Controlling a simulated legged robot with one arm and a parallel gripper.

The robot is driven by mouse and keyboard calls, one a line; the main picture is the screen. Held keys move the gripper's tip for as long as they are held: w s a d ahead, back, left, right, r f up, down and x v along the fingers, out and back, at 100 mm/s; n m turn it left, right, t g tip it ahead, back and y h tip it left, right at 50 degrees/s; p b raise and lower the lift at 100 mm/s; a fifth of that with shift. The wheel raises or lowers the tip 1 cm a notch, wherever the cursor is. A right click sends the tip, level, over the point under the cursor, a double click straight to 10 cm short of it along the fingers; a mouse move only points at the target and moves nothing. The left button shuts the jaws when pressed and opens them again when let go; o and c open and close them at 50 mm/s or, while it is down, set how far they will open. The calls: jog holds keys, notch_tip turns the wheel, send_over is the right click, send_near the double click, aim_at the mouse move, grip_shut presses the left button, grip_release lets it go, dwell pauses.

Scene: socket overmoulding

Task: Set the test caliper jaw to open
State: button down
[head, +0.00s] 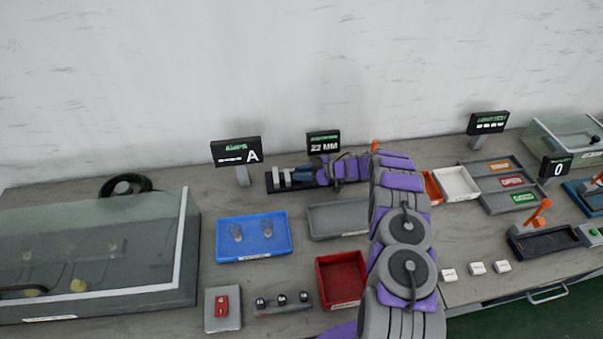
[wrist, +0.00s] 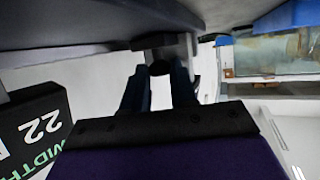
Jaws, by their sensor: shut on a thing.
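The test caliper (head: 273,186) stands at the back of the bench, a dark base with pale grey upright jaws (head: 286,177). My gripper (head: 300,174) reaches it from the right, low over the base. In the wrist view my dark fingers (wrist: 159,75) are shut on a small black part of the caliper jaw (wrist: 160,68), beside a grey upright piece. The exact contact is dim and partly hidden by the fingers. The width display (head: 323,144) behind reads 22 MM; it also shows tilted in the wrist view (wrist: 38,125).
An AMPS display (head: 236,153) stands left of the caliper. In front are a blue tray (head: 254,250) with two clear pieces, a grey tray (head: 335,222) and a red bin (head: 341,280). A glass-topped case (head: 95,250) fills the left. My arm covers the bench's middle.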

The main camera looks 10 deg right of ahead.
jog(key=shift+d, duration=0.1)
jog(key=d, duration=0.6)
jog(key=shift+w+d, duration=0.1)
jog(key=shift+r, duration=0.1)
jog(key=c, duration=1.3)
grip_release()
jog(key=o, duration=0.4)
jog(key=shift+d, duration=0.1)
jog(key=p+v, duration=0.2)
jog(key=v, duration=1.5)
jog(key=shift+d, duration=0.25)
